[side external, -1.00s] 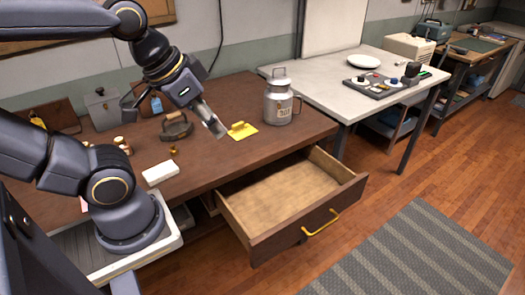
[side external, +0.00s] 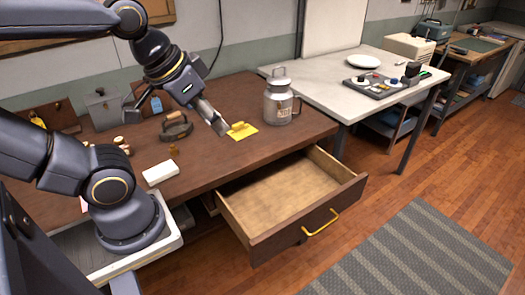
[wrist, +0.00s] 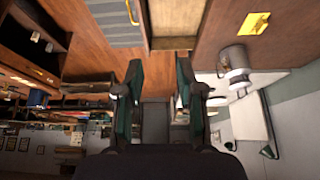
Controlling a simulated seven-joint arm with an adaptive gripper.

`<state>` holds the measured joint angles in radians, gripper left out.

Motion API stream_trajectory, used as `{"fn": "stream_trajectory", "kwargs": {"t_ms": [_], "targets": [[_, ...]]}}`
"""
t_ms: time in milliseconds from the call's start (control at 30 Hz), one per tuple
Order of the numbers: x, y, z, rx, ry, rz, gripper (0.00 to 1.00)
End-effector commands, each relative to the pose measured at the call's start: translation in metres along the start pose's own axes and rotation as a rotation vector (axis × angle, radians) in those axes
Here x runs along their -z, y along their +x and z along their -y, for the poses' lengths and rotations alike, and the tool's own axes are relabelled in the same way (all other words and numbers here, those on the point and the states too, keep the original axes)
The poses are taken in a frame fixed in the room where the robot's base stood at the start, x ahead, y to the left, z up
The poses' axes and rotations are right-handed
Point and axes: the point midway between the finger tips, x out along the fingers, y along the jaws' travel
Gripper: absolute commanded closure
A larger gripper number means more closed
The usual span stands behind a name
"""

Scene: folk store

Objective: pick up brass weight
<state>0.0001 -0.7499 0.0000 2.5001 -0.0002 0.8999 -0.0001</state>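A small brass-coloured piece (side external: 173,150), which looks like the brass weight, sits on the brown wooden table (side external: 205,160) between the dark iron (side external: 176,127) and a white block (side external: 160,173). It is too small to make out its shape, and I cannot pick it out in the wrist view. My gripper (side external: 220,127) is above the table, to the right of the brass piece and close to a yellow pad (side external: 245,136) with a raised yellow piece on it. In the wrist view my gripper's fingers (wrist: 160,85) are apart, with nothing between them.
A metal can (side external: 279,100) stands right of the pad; it also shows in the wrist view (wrist: 234,62). An open, empty drawer (side external: 285,185) juts out from the table front. A grey box (side external: 104,108) stands at the back left.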

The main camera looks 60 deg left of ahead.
Motion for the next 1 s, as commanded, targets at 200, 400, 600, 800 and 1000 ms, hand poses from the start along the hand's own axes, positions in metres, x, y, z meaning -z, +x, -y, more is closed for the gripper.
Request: {"fn": "stream_trajectory", "kwargs": {"t_ms": [200,400,600,800,1000], "targets": [[0.0,0.0,0.0,0.0,0.0,0.0,0.63],[0.0,0.0,0.0,0.0,0.0,0.0,0.51],[0.0,0.0,0.0,0.0,0.0,0.0,0.4],[0.0,-0.0001,0.0001,0.0,-0.01,0.0,0.4],[0.0055,-0.005,-0.002,-0.015,-0.322,-0.009,0.4]]}}
